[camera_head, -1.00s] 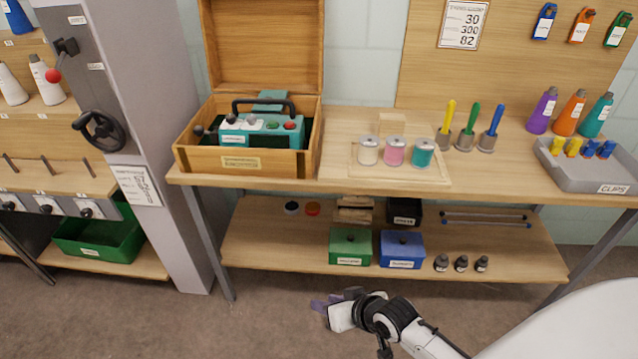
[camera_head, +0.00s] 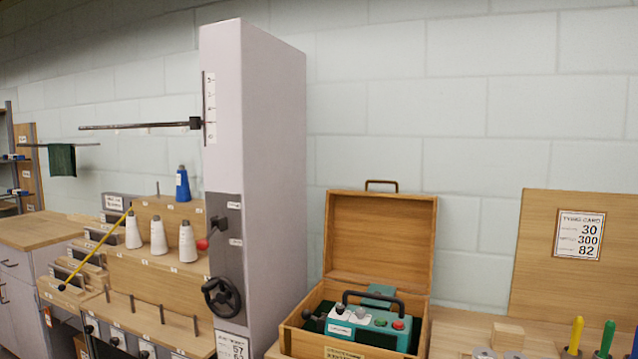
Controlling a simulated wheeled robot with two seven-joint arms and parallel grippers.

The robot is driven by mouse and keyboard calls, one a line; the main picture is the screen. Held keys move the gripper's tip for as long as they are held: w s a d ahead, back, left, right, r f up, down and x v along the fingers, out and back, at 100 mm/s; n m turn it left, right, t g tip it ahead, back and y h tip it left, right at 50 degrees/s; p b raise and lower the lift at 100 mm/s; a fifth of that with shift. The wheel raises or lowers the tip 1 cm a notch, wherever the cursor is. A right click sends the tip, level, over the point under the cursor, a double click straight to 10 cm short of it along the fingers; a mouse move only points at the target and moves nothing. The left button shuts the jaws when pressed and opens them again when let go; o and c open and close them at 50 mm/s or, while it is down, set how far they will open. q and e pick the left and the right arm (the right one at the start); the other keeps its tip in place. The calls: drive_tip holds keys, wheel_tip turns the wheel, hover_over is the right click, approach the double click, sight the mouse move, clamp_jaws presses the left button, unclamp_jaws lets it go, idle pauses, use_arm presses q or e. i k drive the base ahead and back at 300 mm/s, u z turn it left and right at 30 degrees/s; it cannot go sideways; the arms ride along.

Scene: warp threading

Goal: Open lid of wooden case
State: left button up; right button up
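The wooden case (camera_head: 292,338) stands on the table at the lower middle of the head view. Its lid (camera_head: 378,238) is raised upright at the back, with a dark handle (camera_head: 381,184) on its top edge. Inside the case is a teal device (camera_head: 372,331) with a black carrying handle, several knobs and a red button. The case's lower front is cut off by the frame edge. Neither of my grippers shows in this view.
A tall grey column (camera_head: 262,150) with a black handwheel (camera_head: 221,297) and a red-knobbed lever stands left of the case. White cones (camera_head: 158,236) stand on a wooden rack further left. A card board (camera_head: 579,235) and upright colored tools (camera_head: 606,338) are on the right.

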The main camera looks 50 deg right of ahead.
sight(381, 238)
drive_tip(key=u, duration=0.05)
drive_tip(key=k, duration=0.95)
drive_tip(key=z, duration=1.3)
drive_tip(key=i, duration=0.3)
drive_tip(key=u, duration=0.05)
